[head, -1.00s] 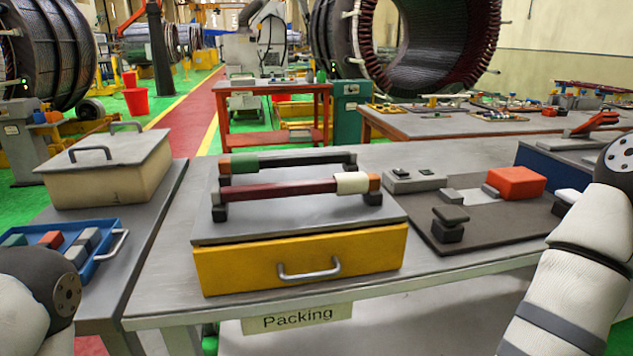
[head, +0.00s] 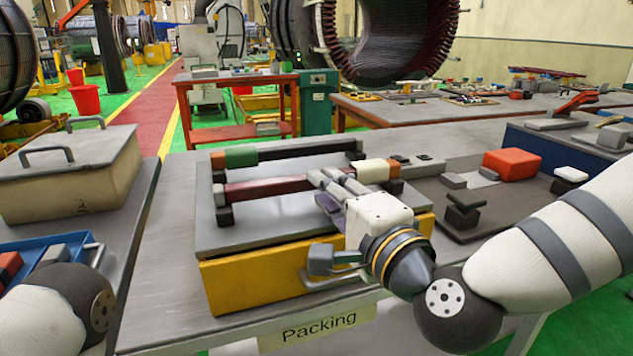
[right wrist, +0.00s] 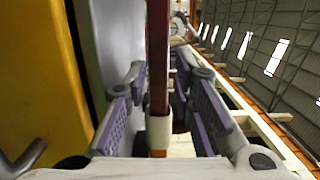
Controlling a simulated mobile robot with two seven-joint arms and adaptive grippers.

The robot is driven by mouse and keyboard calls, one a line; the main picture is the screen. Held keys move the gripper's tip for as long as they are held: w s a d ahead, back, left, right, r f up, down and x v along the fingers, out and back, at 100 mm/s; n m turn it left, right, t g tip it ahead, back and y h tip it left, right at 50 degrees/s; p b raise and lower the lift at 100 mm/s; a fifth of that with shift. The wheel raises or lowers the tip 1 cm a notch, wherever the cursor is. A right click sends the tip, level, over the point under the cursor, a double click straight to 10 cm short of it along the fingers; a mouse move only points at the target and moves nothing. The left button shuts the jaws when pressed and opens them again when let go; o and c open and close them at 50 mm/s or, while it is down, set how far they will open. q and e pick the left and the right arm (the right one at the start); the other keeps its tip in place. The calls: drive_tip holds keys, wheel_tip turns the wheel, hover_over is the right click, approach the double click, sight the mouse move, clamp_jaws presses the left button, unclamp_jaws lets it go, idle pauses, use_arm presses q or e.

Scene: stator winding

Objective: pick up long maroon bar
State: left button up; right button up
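The long maroon bar (head: 265,189) rests on dark supports on the grey lid of the yellow box (head: 255,282). It has a cream sleeve (head: 371,171) near its right end and an orange block at that end. My right gripper (head: 338,184) is over the bar just left of the sleeve. In the right wrist view the maroon bar (right wrist: 158,65) runs between the purple-padded fingers of my right gripper (right wrist: 160,98), with gaps on both sides. The gripper is open.
A dark bar with a green sleeve (head: 242,156) lies parallel just behind. A beige case (head: 65,180) and a blue tray (head: 75,242) are on the left. A dark mat with an orange block (head: 513,164) is on the right.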

drive_tip(key=x, duration=0.4)
drive_tip(key=shift+w+f, duration=0.1)
drive_tip(key=shift+w, duration=0.25)
drive_tip(key=shift+d, duration=0.1)
clamp_jaws()
use_arm(q)
drive_tip(key=shift+s+f, duration=0.1)
drive_tip(key=shift+s, duration=0.05)
